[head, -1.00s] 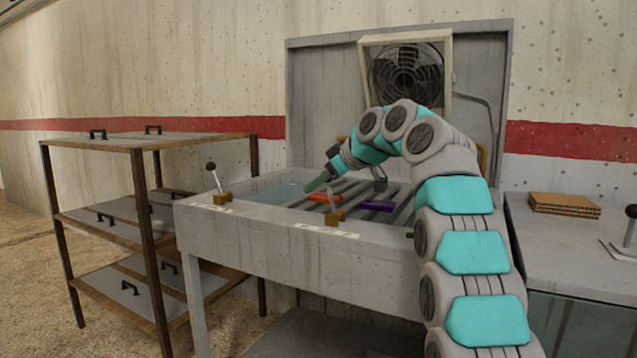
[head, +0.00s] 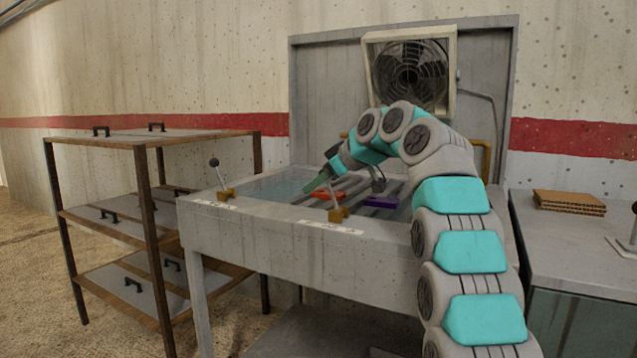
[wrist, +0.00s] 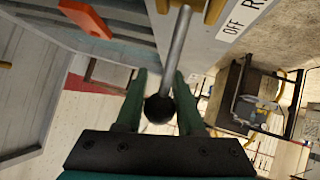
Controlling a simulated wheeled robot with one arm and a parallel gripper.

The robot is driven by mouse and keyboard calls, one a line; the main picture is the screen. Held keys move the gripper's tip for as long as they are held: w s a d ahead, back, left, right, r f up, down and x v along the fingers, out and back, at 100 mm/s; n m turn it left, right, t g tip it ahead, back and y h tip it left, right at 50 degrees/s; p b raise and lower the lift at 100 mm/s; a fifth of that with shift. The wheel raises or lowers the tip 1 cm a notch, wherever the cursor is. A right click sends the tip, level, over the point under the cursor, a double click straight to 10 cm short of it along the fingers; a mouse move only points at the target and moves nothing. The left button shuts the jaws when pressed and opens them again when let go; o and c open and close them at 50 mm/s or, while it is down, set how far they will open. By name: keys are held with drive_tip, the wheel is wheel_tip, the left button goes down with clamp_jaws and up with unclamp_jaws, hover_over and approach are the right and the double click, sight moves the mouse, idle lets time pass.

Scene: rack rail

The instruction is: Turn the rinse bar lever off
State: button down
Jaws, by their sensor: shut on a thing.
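The lever in my gripper is a grey rod (wrist: 179,45) with a black ball knob (wrist: 158,109), rising from a brass-coloured bracket (head: 338,214) on the sink's front rim. Part of a label beside it reads "OFF R" (wrist: 241,20) in the wrist view; the rest is cut off. My gripper (head: 317,184) has green fingers (wrist: 160,76), which stand on both sides of the knob and are shut on the lever. In the head view the knob is hidden at the fingers. A second, similar lever (head: 219,174) stands farther left on the rim, leaning left.
The grey sink (head: 290,240) holds water at left and a slatted rack at right. An orange piece (head: 328,195) and a purple piece (head: 378,201) lie on the rack. A shelf unit (head: 150,145) stands left, a counter (head: 560,230) with cardboard (head: 568,202) right.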

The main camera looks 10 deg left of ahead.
drive_tip(key=shift+a+f, duration=0.2)
drive_tip(key=shift+f, duration=0.25)
drive_tip(key=c, duration=0.9)
unclamp_jaws()
drive_tip(key=shift+c, duration=0.2)
drive_tip(key=o, duration=0.4)
drive_tip(key=shift+s+r, duration=0.1)
drive_tip(key=shift+r, duration=0.15)
drive_tip(key=shift+d+r, duration=0.1)
drive_tip(key=shift+s+d+r, duration=0.2)
drive_tip(key=shift+d+r, duration=0.1)
drive_tip(key=v, duration=0.6)
drive_tip(key=shift+s+d, duration=0.2)
drive_tip(key=shift+d, duration=0.05)
drive_tip(key=shift+r, duration=0.1)
